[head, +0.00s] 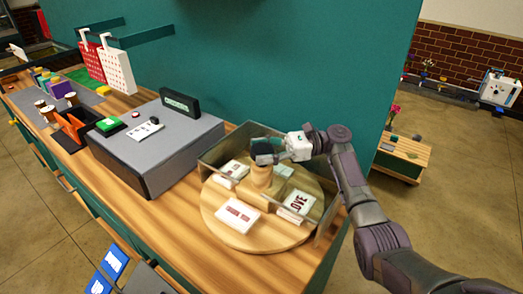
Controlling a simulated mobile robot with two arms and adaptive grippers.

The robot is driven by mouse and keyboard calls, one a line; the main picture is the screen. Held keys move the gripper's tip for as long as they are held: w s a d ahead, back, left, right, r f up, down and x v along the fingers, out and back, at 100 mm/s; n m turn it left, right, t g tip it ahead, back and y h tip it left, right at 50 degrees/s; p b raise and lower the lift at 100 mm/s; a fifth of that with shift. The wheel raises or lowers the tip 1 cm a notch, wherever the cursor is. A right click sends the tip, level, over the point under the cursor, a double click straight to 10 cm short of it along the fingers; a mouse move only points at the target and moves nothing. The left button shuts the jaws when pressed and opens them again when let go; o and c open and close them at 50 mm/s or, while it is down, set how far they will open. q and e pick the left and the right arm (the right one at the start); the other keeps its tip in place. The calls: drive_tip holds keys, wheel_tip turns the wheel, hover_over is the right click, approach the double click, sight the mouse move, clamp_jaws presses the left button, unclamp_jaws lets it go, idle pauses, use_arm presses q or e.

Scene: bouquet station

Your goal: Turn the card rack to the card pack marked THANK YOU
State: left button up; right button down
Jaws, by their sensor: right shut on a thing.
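The card rack is a round wooden turntable (222,232) on the wooden counter, with a wooden post (261,178) at its centre. Several card packs lie around the post. One pack reads LOVE (299,201), at the right front. A white pack with small red lettering (237,213) lies at the front left; its words are too small to read. Pale packs lie at the back left (234,170) and back right (284,171); their marks are unclear. My right gripper (264,156) is shut on the top of the post. My left gripper is not in view.
Low see-through panels (222,148) stand around the rack's back and right. A grey box (160,150) with a dark display (180,102) stands to the left. A teal wall (270,70) rises behind. Blue cards (114,261) show at the lower left. Bare counter lies in front.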

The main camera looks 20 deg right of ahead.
drive_tip(key=shift+c, duration=1.2)
unclamp_jaws()
drive_tip(key=d, duration=0.4)
drive_tip(key=s+d, duration=0.1)
drive_tip(key=d, duration=0.7)
drive_tip(key=shift+s, duration=0.3)
drive_tip(key=shift+s+f, duration=0.1)
drive_tip(key=shift+f, duration=0.05)
